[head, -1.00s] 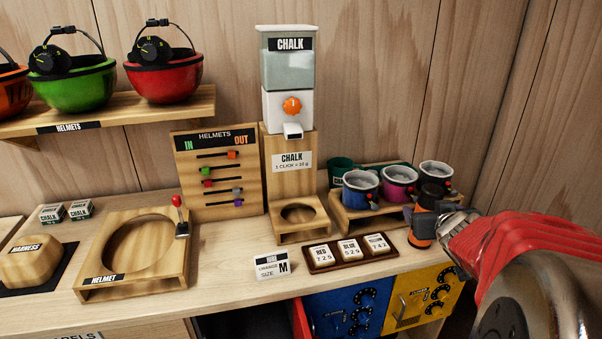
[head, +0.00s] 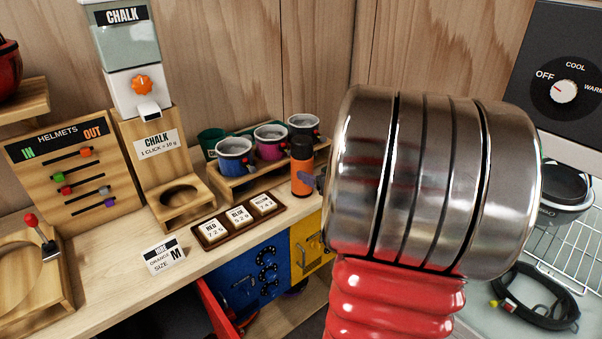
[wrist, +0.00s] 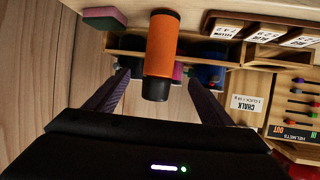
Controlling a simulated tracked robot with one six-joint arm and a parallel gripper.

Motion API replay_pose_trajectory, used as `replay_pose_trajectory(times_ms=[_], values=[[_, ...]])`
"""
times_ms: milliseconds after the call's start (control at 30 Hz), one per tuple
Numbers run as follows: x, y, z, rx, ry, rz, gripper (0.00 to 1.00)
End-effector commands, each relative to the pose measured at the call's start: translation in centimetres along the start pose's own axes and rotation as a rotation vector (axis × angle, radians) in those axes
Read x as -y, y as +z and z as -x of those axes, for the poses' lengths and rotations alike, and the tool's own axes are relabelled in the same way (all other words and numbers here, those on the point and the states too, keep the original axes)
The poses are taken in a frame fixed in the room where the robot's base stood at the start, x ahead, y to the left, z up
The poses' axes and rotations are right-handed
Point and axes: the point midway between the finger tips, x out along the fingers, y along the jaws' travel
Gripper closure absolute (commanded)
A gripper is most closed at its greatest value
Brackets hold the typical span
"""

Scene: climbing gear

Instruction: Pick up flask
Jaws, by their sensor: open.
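The flask (head: 301,170) is orange with a black top and stands upright at the right end of the wooden bench, beside the cup rack. My gripper shows in the wrist view (wrist: 157,85), which is upside down. Its two dark fingers are spread apart and empty, and the flask (wrist: 162,45) lies in line with the gap between them. I cannot tell how far the fingertips are from it.
Blue, purple and grey cups (head: 270,142) stand in a wooden rack (head: 245,186) just left of the flask. A tray of number tags (head: 238,223) lies in front. A pink and green block (wrist: 105,17) is near the flask. A drying rack (head: 575,235) is at right.

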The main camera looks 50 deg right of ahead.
Motion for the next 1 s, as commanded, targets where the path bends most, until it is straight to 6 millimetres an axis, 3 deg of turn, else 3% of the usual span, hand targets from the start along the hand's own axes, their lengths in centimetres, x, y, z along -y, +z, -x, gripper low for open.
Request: replay_pose_trajectory(times_ms=[600,1000], values=[[0.0,0.0,-7.2,0.001,0.0,0.0,0.25],[0.0,0.0,-7.8,0.0,0.002,-0.001,0.25]])
